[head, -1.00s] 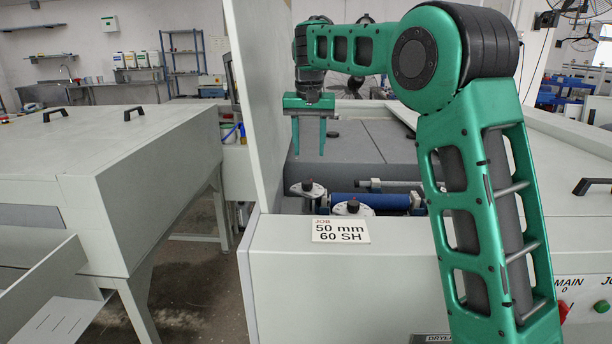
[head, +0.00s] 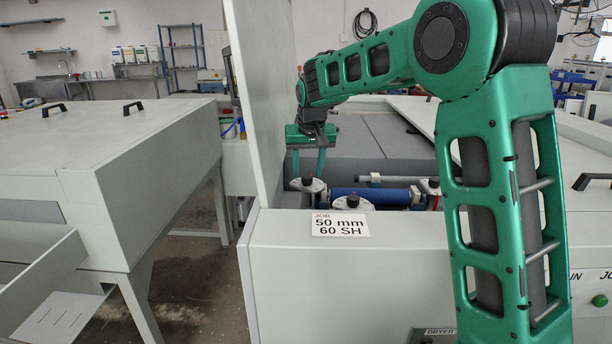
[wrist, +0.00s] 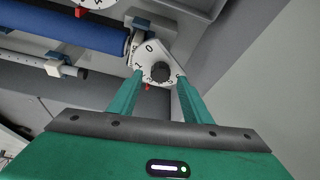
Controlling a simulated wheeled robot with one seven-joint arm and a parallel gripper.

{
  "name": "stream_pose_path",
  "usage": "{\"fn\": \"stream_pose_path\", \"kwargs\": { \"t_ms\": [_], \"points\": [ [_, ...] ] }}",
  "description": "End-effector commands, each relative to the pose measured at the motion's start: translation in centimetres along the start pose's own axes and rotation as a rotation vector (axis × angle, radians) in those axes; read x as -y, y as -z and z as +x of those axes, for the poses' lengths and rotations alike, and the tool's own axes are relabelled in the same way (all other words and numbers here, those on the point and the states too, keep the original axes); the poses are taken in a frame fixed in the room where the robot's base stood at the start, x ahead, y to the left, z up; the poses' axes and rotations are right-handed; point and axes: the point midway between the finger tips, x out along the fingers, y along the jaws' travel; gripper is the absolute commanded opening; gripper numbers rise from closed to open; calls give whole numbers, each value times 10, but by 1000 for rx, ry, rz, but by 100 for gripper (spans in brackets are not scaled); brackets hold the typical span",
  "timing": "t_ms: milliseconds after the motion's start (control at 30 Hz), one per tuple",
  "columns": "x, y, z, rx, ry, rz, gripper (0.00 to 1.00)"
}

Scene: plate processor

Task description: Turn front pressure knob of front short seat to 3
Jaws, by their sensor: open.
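In the wrist view a black knob (wrist: 160,72) stands on a white dial plate (wrist: 148,53) with printed numbers, 0 and 1 among them. A small red pointer (wrist: 147,87) shows at the plate's lower edge. My gripper (wrist: 160,79) is open, its two green fingers on either side of the knob; I cannot tell whether they touch it. In the head view my gripper (head: 308,175) points down at the far left dial with its black knob (head: 307,183). A second black knob on a white dial (head: 352,202) stands nearer, beside a blue roller (head: 375,197).
A tall grey panel (head: 252,100) stands close left of my gripper. The machine's front cover (head: 300,240) carries a sign (head: 340,225) reading "JOB 50 mm 60 SH". Another dial (head: 430,186) sits to the right. The blue roller also shows in the wrist view (wrist: 70,30).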

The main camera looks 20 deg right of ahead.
Motion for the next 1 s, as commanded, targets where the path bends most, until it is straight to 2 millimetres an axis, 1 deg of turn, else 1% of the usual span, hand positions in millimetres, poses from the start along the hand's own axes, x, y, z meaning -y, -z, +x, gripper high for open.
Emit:
{"fn": "stream_pose_path", "kwargs": {
  "t_ms": [33,200,533,567,600,667,700,867,1000],
  "points": [
    [0,0,7,2,-1,0,44],
    [0,0,18,0,0,1,44],
    [0,0,21,0,0,1,44],
    [0,0,21,0,0,1,37],
    [0,0,21,0,0,1,28],
    [0,0,21,0,0,1,13],
    [0,0,21,0,0,1,4],
    [-1,0,20,0,4,-9,3],
    [-2,0,20,0,31,-72,3]
  ]
}}
